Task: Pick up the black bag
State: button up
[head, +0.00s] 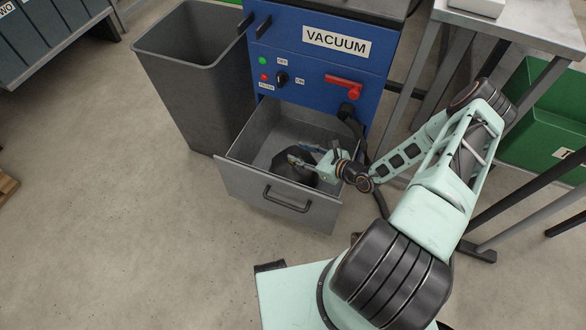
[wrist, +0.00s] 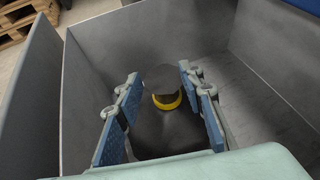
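The black bag (head: 287,167) sits in the pulled-out grey drawer of the blue vacuum unit. In the wrist view the bag (wrist: 165,128) shows a gathered top with a yellow band (wrist: 167,101) around its neck. My gripper (head: 302,156) is low inside the drawer, over the bag. In the wrist view the two blue finger pads of my gripper (wrist: 160,85) are spread apart, one on each side of the bag's neck. A gap shows between each pad and the yellow band. The lowest part of the bag is hidden behind my gripper's body.
The drawer's walls (head: 240,180) rise around the bag and my gripper. The blue vacuum unit (head: 318,75) stands behind, with a red handle. A grey bin (head: 180,95) is at left. A metal table (head: 530,30) and green bin (head: 540,120) are at right. The floor in front is clear.

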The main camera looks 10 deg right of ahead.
jog(key=shift+w+a+f+m+t+h+b, duration=0.15)
jog(key=shift+w+a+f+m+t, duration=0.15)
jog(key=shift+f+m, duration=0.25)
jog(key=shift+w+a+f+m+t+h+b, duration=0.1)
jog(key=shift+w+a+f+m+h+b, duration=0.05)
jog(key=shift+w+f+m, duration=0.3)
jog(key=b, duration=0.4)
send_over(285, 156)
jog(key=f, duration=0.3)
jog(key=shift+s+f, duration=0.15)
jog(key=shift+s, duration=0.1)
jog(key=shift+w, duration=0.15)
grip_shut()
jog(key=shift+r, duration=0.25)
